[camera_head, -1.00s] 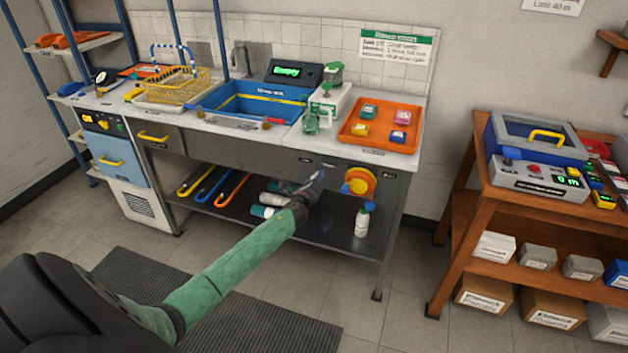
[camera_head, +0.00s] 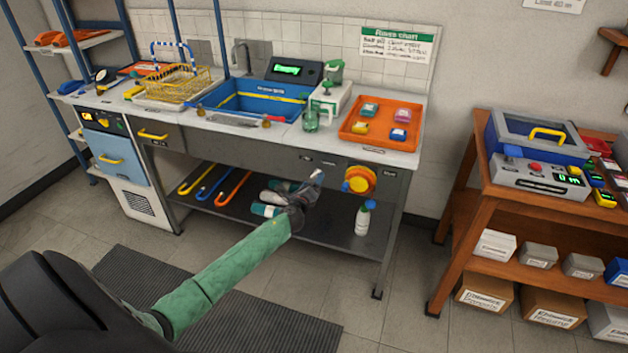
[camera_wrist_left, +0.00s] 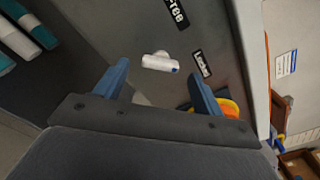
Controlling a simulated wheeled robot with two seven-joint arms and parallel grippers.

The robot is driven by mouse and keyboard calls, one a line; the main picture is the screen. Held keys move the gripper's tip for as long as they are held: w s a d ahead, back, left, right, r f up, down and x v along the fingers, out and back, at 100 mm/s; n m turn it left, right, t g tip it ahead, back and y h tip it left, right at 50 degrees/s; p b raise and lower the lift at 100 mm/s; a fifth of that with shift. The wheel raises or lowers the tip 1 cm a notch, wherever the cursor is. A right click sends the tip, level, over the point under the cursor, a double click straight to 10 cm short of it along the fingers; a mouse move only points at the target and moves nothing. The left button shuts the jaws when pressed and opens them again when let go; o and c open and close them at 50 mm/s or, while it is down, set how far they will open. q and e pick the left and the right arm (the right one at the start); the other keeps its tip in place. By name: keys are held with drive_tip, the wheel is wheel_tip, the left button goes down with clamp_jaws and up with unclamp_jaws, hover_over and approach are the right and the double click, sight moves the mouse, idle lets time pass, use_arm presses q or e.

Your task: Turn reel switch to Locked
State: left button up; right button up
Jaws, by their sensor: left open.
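The reel switch (camera_wrist_left: 160,62) is a small white lever on the grey bench front in the left wrist view. The "Locked" label (camera_wrist_left: 201,64) is to its right and the "Free" label (camera_wrist_left: 176,12) is above. The lever's blue-marked end points toward the "Locked" label. My left gripper (camera_wrist_left: 160,73) is open, its two blue fingers either side of the lever in the picture; I cannot see contact. In the head view my left gripper (camera_head: 308,187) is in front of the bench, left of the orange and yellow reel (camera_head: 359,181). My right gripper is out of view.
Below the bench front, a lower shelf (camera_head: 335,236) holds white and teal rolls, coloured hooks and a white bottle (camera_head: 362,218). The bench top (camera_head: 290,139) carries a blue sink and an orange tray (camera_head: 358,134). A wooden table (camera_head: 463,205) stands right, past a floor gap.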

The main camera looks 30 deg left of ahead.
use_arm(q)
drive_tip(key=v, duration=0.4)
drive_tip(key=shift+s+d, duration=0.1)
drive_tip(key=shift+s, duration=0.25)
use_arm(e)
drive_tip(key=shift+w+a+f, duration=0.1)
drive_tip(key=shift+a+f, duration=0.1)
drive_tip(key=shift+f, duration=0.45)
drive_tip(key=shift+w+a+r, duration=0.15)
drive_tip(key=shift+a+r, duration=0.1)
